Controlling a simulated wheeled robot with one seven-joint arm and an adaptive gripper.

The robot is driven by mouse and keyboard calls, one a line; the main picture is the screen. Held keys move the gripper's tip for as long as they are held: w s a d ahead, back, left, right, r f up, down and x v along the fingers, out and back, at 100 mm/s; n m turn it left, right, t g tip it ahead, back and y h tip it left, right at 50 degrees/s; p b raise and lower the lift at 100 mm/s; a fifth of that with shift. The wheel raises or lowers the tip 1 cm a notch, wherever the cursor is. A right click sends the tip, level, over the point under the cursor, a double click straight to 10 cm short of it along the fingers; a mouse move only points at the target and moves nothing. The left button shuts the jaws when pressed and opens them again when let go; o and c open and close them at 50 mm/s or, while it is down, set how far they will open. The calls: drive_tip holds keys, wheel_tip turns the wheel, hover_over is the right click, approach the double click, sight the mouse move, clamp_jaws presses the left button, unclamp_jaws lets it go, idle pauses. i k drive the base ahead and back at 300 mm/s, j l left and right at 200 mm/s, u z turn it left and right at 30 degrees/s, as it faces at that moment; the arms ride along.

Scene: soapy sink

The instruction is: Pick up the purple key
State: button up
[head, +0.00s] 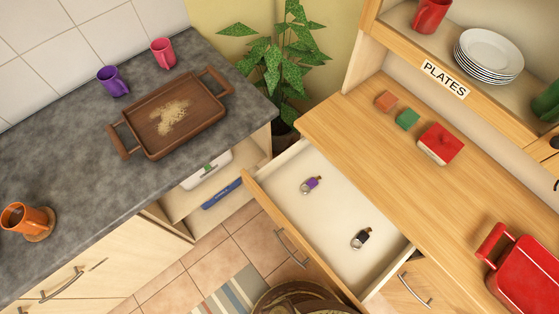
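The purple key (311,185) lies in the open drawer (334,210), toward its far left part. It is small, with a purple body and a darker end. A second small item, dark and silvery like another key (360,238), lies nearer in the same drawer, to the lower right of the purple one. The two are apart. My gripper is not seen in the head view.
The drawer's wooden front (300,244) sticks out over the tiled floor. A wooden counter (465,195) overhangs its right side, bearing a red tray (527,278) and a red box (440,144). A grey counter (70,160) stands left. A potted plant (275,60) stands behind.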

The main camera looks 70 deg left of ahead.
sight(313, 183)
drive_tip(key=u, duration=2.15)
drive_tip(key=i+j+z, duration=0.2)
drive_tip(key=j, duration=0.15)
drive_tip(key=i+j+z, duration=0.25)
drive_tip(key=j, duration=0.15)
drive_tip(key=j+z, duration=0.2)
drive_tip(key=j, duration=0.15)
drive_tip(key=i+j+z, duration=0.2)
drive_tip(key=j, duration=0.25)
drive_tip(key=j+z, duration=0.25)
drive_tip(key=j, duration=0.15)
drive_tip(key=k, duration=0.05)
